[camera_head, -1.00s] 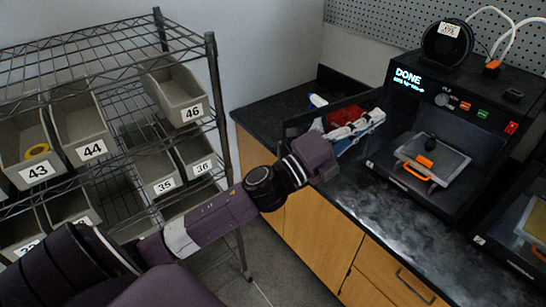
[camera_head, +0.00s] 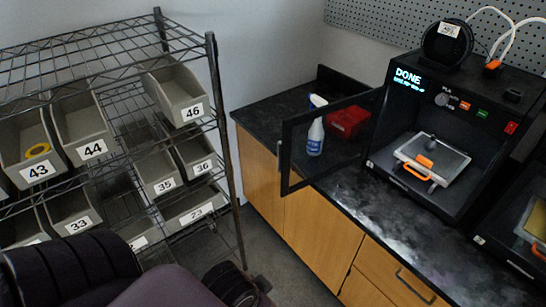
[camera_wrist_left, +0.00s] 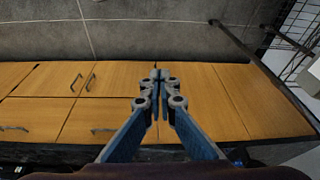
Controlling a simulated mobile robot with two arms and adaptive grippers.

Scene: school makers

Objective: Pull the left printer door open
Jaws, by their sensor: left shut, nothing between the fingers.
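The left printer (camera_head: 455,110) stands on the dark counter, with "DONE" lit on its front. Its door (camera_head: 286,165), a dark frame around a see-through pane, is swung out to the left, and the chamber front is open. Inside sits a print bed with an orange handle (camera_head: 418,173). My left gripper (camera_wrist_left: 160,75) is shut and empty in the left wrist view, over the wooden cabinet fronts and apart from the door. In the head view only parts of my arm show at the bottom left, and the gripper is not seen. My right gripper is not in view.
A spray bottle (camera_head: 315,135) and a red bin (camera_head: 348,121) stand on the counter behind the door pane. A wire shelf with numbered grey bins (camera_head: 178,95) stands at the left. Another printer (camera_head: 515,235) is at the right edge. Floor shows between shelf and cabinets.

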